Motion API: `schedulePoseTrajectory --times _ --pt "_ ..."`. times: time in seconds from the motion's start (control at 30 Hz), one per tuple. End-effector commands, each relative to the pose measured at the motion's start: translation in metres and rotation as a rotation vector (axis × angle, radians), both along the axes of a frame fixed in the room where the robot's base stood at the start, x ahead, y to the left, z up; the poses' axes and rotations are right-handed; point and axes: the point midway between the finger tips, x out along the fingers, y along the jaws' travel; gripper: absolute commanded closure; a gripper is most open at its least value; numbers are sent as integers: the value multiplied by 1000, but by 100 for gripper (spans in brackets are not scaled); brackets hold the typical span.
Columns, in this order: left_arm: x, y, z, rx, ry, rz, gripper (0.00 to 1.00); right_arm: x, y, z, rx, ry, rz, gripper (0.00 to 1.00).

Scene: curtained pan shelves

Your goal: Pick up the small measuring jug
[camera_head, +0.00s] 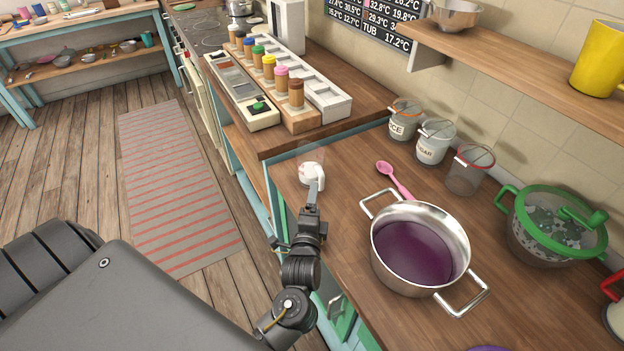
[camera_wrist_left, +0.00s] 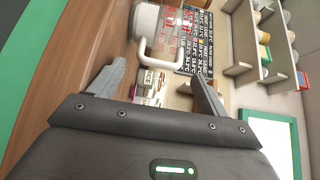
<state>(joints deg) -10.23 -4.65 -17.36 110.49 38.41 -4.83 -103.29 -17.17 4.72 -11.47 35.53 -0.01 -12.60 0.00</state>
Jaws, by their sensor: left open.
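The small measuring jug (camera_head: 311,174) is white with a white handle and stands on the wooden counter, left of the big pot. It also shows in the left wrist view (camera_wrist_left: 146,20), with red markings on its clear side and its handle (camera_wrist_left: 146,52) facing the gripper. My left gripper (camera_head: 313,192) is at the handle side of the jug, close to it. In the left wrist view the gripper (camera_wrist_left: 157,80) is open, its fingers on either side of the handle's line and nothing gripped. Whether a finger touches the handle cannot be told. My right gripper is not in view.
A steel pot (camera_head: 419,247) with purple liquid stands right of my arm. A pink spoon (camera_head: 394,179) lies behind it. Lidded jars (camera_head: 432,143) line the wall, and a green-rimmed bowl (camera_head: 550,225) is at the right. A raised counter with a spice rack (camera_head: 297,117) is beyond the jug.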

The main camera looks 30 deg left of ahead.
Motion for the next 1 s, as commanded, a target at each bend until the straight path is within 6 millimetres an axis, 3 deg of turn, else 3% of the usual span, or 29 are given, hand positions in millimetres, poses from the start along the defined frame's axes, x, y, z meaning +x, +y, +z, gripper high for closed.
schedulePoseTrajectory --times 0.23,0.6,0.9,1.0 --pt "11 4 1 0 -3 0 23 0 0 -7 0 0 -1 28" --pt "59 24 -1 1 -2 -1 23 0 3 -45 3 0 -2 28" --pt "62 26 3 0 0 -1 23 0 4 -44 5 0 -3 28" --pt "62 26 2 0 0 -1 36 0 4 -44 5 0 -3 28"
